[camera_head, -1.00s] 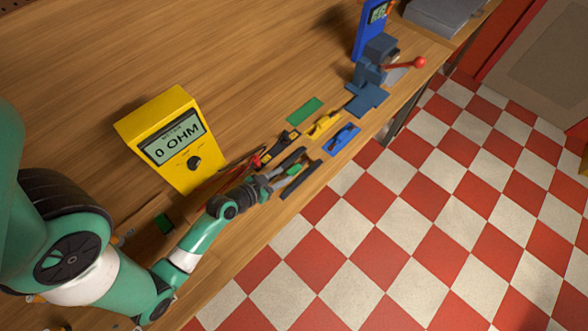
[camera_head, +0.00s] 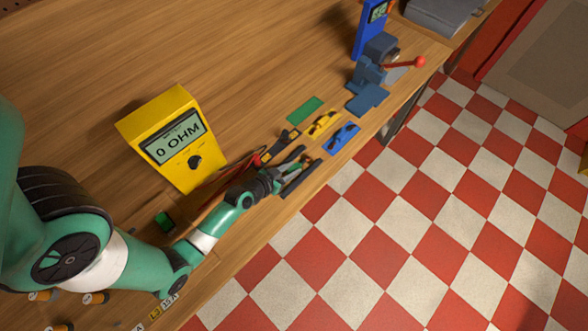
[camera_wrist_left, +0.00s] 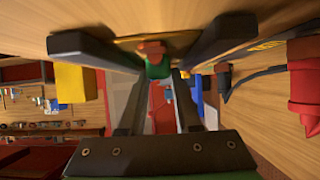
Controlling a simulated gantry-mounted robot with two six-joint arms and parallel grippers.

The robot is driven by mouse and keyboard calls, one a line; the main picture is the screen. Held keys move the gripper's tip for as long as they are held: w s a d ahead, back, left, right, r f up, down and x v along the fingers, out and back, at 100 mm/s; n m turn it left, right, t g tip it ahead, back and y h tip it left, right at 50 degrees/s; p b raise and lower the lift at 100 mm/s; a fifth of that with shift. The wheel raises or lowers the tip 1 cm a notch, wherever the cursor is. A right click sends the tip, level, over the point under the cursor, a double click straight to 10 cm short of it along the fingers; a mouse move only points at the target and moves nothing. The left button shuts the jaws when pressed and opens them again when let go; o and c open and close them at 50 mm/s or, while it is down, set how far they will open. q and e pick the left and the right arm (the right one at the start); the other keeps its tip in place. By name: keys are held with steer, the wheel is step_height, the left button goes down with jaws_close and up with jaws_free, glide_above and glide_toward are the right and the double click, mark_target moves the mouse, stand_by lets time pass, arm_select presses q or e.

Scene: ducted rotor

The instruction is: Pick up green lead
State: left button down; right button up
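The green lead (camera_head: 294,169), a small green piece with a reddish-brown tip, is at the front edge of the bench in the head view. In the left wrist view the green lead (camera_wrist_left: 157,69) shows between the two dark fingers. My left gripper (camera_head: 305,162) is low over the bench edge with its fingers apart, one on each side of the lead. In the left wrist view the fingers of my left gripper (camera_wrist_left: 155,45) are spread, with gaps beside the lead. The fingers partly hide the lead in the head view. My right gripper is not in view.
A yellow meter (camera_head: 172,138) reading 0 OHM stands left of the gripper. Red and black leads lie close behind the gripper; a red plug (camera_wrist_left: 305,85) is at the right in the wrist view. Green (camera_head: 305,109), yellow (camera_head: 322,124) and blue (camera_head: 341,139) pads lie beyond.

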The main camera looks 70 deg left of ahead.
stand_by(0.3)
arm_select(q)
steer(key=shift+r, duration=0.55)
steer(key=r, duration=0.1)
steer(key=r+p, duration=0.1)
steer(key=r, duration=0.1)
steer(key=shift+d, duration=0.2)
steer(key=d+r, duration=0.4)
steer(key=d, duration=0.2)
steer(key=s+d+r+p, duration=0.1)
steer(key=d+r, duration=0.4)
steer(key=d, duration=0.2)
steer(key=shift+s+d, duration=0.25)
steer(key=shift+s, duration=0.05)
